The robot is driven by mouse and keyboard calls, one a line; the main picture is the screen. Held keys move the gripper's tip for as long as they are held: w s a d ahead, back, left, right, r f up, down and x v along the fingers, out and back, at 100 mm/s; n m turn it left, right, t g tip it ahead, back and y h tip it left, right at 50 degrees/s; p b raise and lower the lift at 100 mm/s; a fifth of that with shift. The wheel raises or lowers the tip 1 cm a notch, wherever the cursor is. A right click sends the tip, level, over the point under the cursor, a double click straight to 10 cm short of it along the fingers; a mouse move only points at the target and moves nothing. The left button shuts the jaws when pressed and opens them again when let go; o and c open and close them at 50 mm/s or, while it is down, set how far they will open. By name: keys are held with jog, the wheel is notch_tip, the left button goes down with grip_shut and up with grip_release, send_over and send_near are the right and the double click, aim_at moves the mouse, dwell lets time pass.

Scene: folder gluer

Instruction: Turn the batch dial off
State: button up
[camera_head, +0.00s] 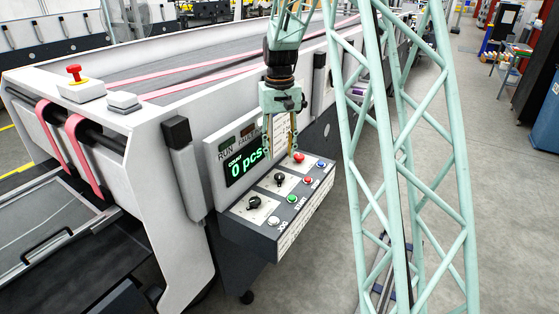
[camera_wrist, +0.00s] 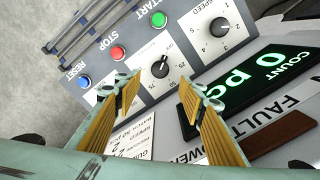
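The control box (camera_head: 262,232) has a sloped top with two black dials showing. The middle dial (camera_head: 280,179) also shows in the wrist view (camera_wrist: 160,67), on a white plate with 25, 50 and 75 marks. Its name is not readable; it may be the batch dial. Its white pointer mark is small. The other dial (camera_wrist: 220,27) is labelled SPEED and also shows in the head view (camera_head: 254,202). My gripper (camera_head: 280,154) is open and empty above the far part of the panel. In the wrist view its fingers (camera_wrist: 159,92) stand apart, with the middle dial beyond their tips.
Green (camera_wrist: 158,20), red (camera_wrist: 118,53) and blue (camera_wrist: 84,82) buttons line the panel's edge, with a white button (camera_head: 273,220) nearer. A plate beyond the middle dial is partly hidden by a finger. The count display (camera_head: 245,165) reads 0 pcs and stands upright behind the dials.

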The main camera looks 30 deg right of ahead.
jog(key=shift+r, duration=1.2)
jog(key=s+a+r+n+t+b, duration=0.1)
jog(key=s+a+r, duration=0.65)
jog(key=s, duration=0.25)
jog(key=s+a+r+t+b, duration=0.1)
jog(key=s+a+r+b, duration=0.1)
jog(key=s+a+r, duration=0.7)
jog(key=s+a+f+n+t+b, duration=0.1)
jog(key=s+a, duration=0.1)
jog(key=s, duration=1.2)
jog(key=s+a+f+t+b, duration=0.1)
jog(key=s+a+f, duration=0.1)
jog(key=s, duration=1.2)
jog(key=shift+f+n+b, duration=0.2)
jog(key=shift+n+b, duration=0.15)
jog(key=shift+n, duration=0.05)
